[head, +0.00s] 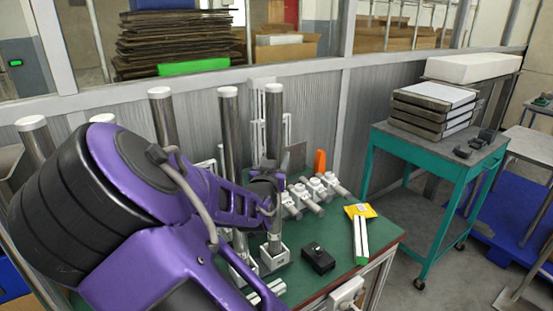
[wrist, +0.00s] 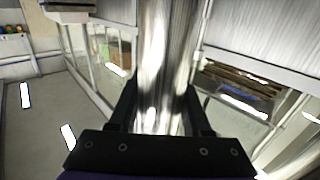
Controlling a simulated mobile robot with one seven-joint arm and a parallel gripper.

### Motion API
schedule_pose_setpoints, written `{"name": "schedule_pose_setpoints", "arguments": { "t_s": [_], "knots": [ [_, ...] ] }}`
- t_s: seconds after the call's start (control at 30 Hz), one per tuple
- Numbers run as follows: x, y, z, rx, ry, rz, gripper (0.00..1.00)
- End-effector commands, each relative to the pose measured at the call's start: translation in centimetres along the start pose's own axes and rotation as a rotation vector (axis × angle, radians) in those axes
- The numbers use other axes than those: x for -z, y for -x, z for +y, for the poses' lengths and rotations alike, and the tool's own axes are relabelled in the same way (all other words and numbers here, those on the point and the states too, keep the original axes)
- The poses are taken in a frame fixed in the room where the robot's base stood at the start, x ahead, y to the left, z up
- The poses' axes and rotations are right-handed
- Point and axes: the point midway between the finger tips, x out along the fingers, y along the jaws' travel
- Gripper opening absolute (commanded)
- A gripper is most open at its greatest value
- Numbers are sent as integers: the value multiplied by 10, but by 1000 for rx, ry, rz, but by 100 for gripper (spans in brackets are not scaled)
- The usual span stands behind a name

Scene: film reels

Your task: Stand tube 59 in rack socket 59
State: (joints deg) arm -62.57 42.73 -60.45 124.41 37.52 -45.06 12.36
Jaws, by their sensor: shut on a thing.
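A tall shiny metal tube with a white cap (head: 273,125) stands about upright over the green table. My gripper (head: 266,190) is shut around its middle. In the wrist view the same tube (wrist: 166,60) runs between the two black fingers of my gripper (wrist: 163,105). Its lower end meets a white rack socket (head: 274,259); I cannot tell whether it is seated in it. Another white socket (head: 243,270) is just left, below a similar tube (head: 229,130). No numbers are readable, so I cannot tell which is tube 59 or socket 59.
More capped tubes, such as one at the left (head: 162,120), stand behind my purple arm. On the green table (head: 325,278) are a black box (head: 318,259), white fittings (head: 312,193) and a yellow packet (head: 360,210). A teal cart (head: 437,163) stands right.

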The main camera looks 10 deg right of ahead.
Motion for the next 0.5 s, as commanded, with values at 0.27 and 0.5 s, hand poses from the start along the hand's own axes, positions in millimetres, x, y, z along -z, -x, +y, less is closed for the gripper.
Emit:
{"name": "schedule_pose_setpoints", "arguments": {
  "t_s": [0.27, 0.5],
  "knots": [
    [-4, 0, 0, 0, -1, 3, 0],
    [-9, 0, 0, 0, -1, 3, 0]
  ]
}}
